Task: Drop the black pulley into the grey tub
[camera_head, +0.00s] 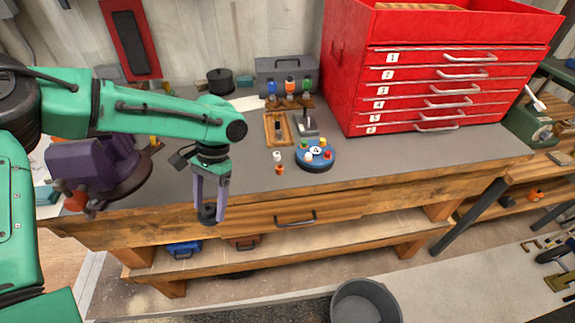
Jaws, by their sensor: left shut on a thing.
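My left gripper (209,212) points down in front of the workbench's front edge. It is shut on a small dark round thing, which looks like the black pulley (207,214), held between its fingertips. The grey tub (364,303) stands on the floor at the bottom of the picture, to the right of and below the gripper. Its rim is round and its near part is cut off by the picture edge. The pulley is apart from the tub. My right gripper is not in view.
The workbench (235,188) carries a red drawer cabinet (345,75), a round blue holder (316,163), a wooden tray (268,129), a grey toolbox (268,68) and a purple vise (95,170). A drawer handle (294,220) sticks out of the bench front. A lower shelf (300,236) runs beneath.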

